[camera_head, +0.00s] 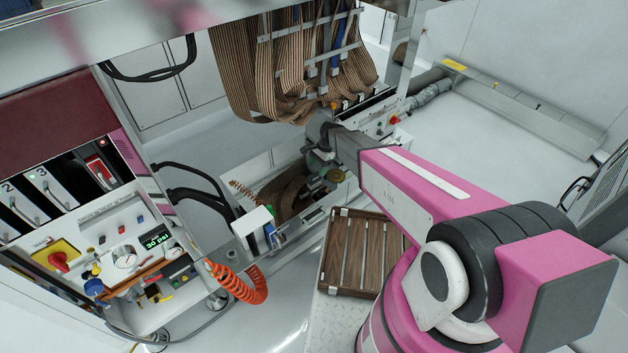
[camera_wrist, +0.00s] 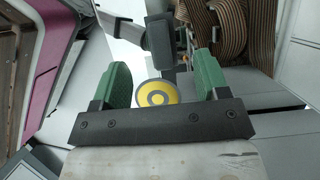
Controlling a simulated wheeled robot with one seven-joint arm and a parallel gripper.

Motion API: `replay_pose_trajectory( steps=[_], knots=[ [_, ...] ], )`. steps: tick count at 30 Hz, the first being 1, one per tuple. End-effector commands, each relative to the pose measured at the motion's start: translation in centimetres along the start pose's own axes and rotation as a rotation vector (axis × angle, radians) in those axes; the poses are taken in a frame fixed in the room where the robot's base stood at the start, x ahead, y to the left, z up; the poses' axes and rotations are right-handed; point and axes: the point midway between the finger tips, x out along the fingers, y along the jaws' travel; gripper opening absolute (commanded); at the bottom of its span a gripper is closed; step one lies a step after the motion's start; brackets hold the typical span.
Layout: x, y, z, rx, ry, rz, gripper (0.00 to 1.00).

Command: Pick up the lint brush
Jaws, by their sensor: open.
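I cannot pick out the lint brush with certainty. A long brown-handled item (camera_head: 140,275) lies on the control bench at left in the head view and may be it, but it is too small to tell. My gripper (camera_head: 325,172) is far to the right of that bench, low by the open bin under the hanging brown ribbon cables. In the wrist view my gripper (camera_wrist: 162,76) has its green fingers wide apart. A yellow disc with a grey ring (camera_wrist: 156,93) shows between them; I see no grip on it. A dark block (camera_wrist: 161,39) shows beyond the fingers.
Brown ribbon cables (camera_head: 290,65) hang above my gripper. A slatted wooden tray (camera_head: 329,260) is beside my arm. A coiled orange hose (camera_head: 245,287) hangs at the bench (camera_head: 85,225), which has knobs and a display.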

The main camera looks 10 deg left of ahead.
Motion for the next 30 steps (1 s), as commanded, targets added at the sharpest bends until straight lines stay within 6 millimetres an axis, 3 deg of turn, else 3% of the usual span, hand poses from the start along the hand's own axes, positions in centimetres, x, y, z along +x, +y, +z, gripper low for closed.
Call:
replay_pose_trajectory(
  steps=[11,18,26,30],
  knots=[
    [3.4,-0.1,-0.1,-0.002,0.000,0.001,0.68],
    [6.6,-0.2,-0.3,-0.002,0.000,0.001,0.68],
    [6.9,-0.1,-0.2,-0.001,0.001,0.000,0.68],
    [6.9,-0.1,-0.2,-0.002,0.001,0.000,0.26]
  ],
)
